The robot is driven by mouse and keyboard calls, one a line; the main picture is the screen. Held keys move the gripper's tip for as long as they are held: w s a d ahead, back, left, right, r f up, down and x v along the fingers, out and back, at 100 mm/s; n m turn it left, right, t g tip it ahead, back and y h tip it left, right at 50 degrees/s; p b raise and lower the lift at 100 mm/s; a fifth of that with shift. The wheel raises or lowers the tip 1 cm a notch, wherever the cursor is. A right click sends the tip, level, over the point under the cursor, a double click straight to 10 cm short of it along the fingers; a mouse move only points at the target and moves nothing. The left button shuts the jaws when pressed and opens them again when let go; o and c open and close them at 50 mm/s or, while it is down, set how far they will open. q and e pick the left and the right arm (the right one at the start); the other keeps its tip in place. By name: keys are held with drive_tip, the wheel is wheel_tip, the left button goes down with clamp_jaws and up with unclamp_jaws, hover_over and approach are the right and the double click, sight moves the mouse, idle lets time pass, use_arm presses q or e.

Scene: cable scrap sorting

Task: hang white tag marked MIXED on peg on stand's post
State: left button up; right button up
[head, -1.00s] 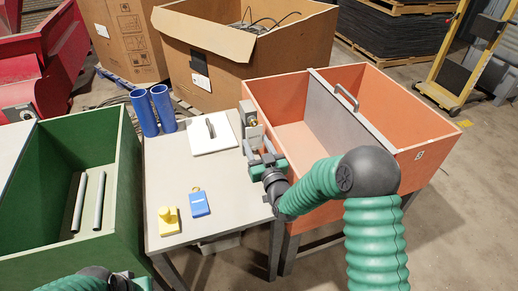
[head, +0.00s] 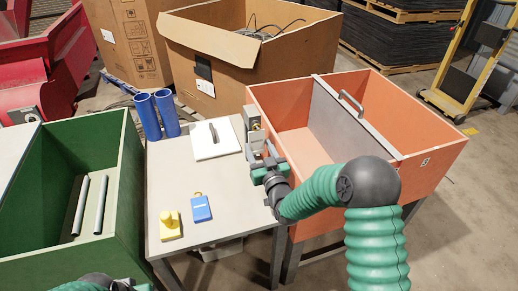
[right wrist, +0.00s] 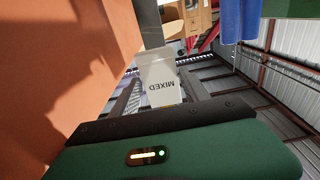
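The white tag marked MIXED (right wrist: 162,82) shows in the right wrist view, between and beyond my fingers, its lettering upside down in that picture. In the head view the small pale tag (head: 257,138) is upright against the stand's post (head: 252,115), just below the brass peg (head: 257,127). It seems to hang there, but the hole and peg contact are too small to make out. My right gripper (head: 260,153) is just in front of the tag, its fingers spread with no clear grip on it. My left gripper (head: 122,282) is at the bottom edge, mostly cut off.
A green bin (head: 125,185) stands left, an orange bin (head: 270,95) right. Two blue tubes (head: 148,118) stand behind.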

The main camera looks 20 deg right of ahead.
drive_tip(key=o, duration=0.3)
drive_tip(key=shift+o, duration=0.2)
drive_tip(key=s+p, duration=0.3)
drive_tip(key=s, duration=1.3)
drive_tip(key=shift+s+d+f, duration=0.25)
drive_tip(key=shift+s+f, duration=0.15)
drive_tip(key=shift+f, duration=0.05)
